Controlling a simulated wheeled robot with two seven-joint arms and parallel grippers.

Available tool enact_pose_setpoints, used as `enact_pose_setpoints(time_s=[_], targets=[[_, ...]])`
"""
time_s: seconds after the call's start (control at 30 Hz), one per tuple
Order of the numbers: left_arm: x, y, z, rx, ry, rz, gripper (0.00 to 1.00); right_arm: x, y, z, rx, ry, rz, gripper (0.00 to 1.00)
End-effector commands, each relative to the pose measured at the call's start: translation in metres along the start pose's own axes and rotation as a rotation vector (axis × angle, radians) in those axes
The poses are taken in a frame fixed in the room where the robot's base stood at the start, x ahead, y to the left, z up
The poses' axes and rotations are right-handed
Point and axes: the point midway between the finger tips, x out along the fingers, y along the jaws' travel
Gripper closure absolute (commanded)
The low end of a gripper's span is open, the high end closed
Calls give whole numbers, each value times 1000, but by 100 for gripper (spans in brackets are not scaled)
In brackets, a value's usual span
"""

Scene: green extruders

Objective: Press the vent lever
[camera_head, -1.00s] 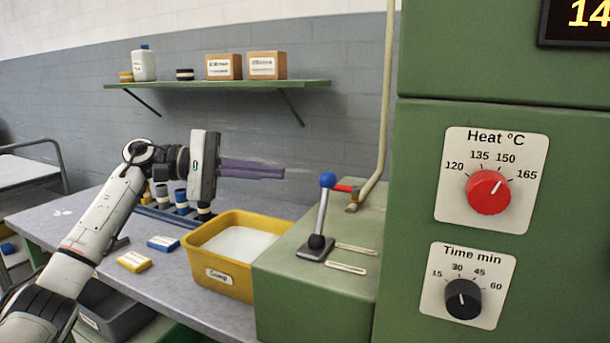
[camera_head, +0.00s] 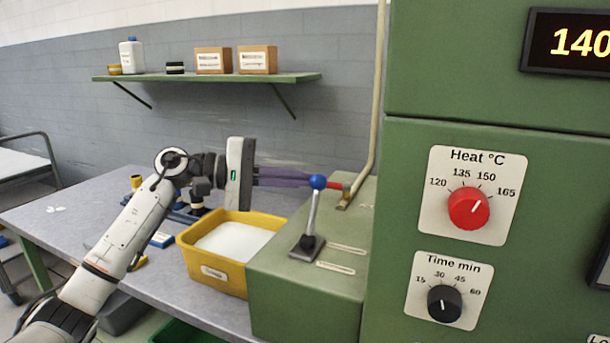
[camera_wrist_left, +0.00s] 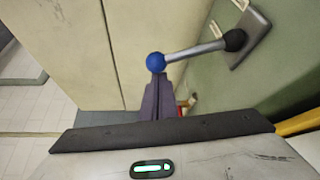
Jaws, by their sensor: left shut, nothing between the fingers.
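A lever with a blue ball knob (camera_head: 317,182) and a grey rod stands nearly upright on a dark base plate (camera_head: 307,248) on the green machine's ledge. My left gripper (camera_head: 306,182) has purple fingers pointing right, and they are shut and empty. In the head view the fingertips are at the ball knob. In the left wrist view the blue ball (camera_wrist_left: 155,62) is just past the fingertips (camera_wrist_left: 158,84); I cannot tell whether they touch. A red handle (camera_head: 336,186) on the pipe valve shows behind the knob, partly hidden. My right gripper is not in view.
A yellow bin (camera_head: 215,270) of white material stands left of the machine ledge (camera_head: 270,262). A pale pipe (camera_head: 376,100) rises behind the lever. The green machine panel carries a red heat dial (camera_head: 468,208) and a black time dial (camera_head: 444,303). A shelf (camera_head: 210,78) is above.

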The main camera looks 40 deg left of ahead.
Motion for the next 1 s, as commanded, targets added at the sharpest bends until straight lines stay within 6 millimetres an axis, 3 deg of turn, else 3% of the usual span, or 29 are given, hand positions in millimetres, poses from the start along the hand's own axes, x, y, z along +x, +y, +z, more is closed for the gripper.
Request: enact_pose_setpoints(time_s=[0.47, 0.67, 1.0], targets=[[-1, -2, 1, 13, 0, 7, 100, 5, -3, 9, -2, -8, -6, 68], [-4, -5, 6, 66, -1, 38, 100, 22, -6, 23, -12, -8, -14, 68], [-16, -7, 27, 258, -2, 149, 100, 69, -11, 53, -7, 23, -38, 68]])
